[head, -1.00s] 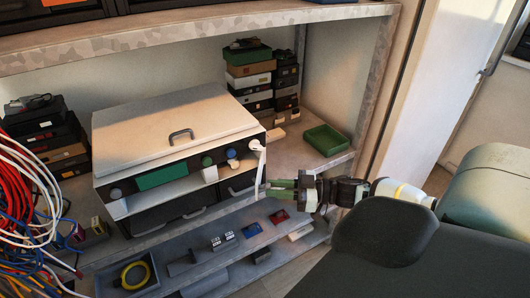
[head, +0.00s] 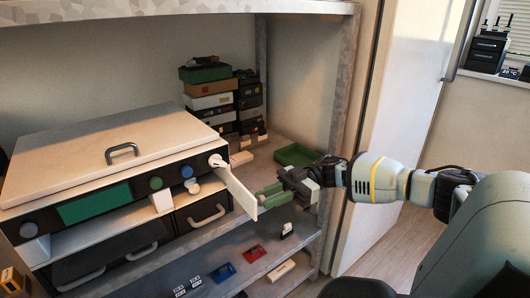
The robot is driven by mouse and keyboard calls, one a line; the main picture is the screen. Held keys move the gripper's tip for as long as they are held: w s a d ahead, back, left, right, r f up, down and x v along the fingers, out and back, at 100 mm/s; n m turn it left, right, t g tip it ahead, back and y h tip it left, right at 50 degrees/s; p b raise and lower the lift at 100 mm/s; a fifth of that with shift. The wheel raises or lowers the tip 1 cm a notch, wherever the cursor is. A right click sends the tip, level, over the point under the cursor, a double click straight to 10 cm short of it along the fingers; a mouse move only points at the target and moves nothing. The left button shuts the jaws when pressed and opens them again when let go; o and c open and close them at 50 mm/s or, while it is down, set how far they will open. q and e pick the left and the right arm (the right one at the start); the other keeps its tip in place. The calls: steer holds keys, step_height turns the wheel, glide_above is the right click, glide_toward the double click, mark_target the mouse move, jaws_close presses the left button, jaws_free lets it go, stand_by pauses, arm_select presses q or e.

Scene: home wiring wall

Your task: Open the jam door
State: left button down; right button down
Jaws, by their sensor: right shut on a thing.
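A large machine with a white lid (head: 60,155) and a black front panel stands at the left of the shelf. The jam door (head: 238,190), a flat white panel, stands out from the machine's right front corner, swung away from the body. My right gripper (head: 264,199), with green fingers, reaches in from the right and is shut on the outer edge of the jam door. The fingertips are partly hidden by the door. My left gripper is not in view.
Stacked boxes (head: 210,102) and a green tray (head: 297,154) are on the shelf behind. A lower shelf holds a red part (head: 254,252) and a blue part (head: 223,272). A white door (head: 400,110) stands at the right. Floor shows between it and my arm.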

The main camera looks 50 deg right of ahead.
steer(key=shift+d+n+g+b, duration=0.3)
steer(key=shift+g+b, duration=0.1)
steer(key=shift+b, duration=0.1)
steer(key=c, duration=1.2)
jaws_free()
steer(key=shift+c, duration=0.2)
steer(key=b+v, duration=0.1)
steer(key=v, duration=0.6)
steer(key=shift+d, duration=0.4)
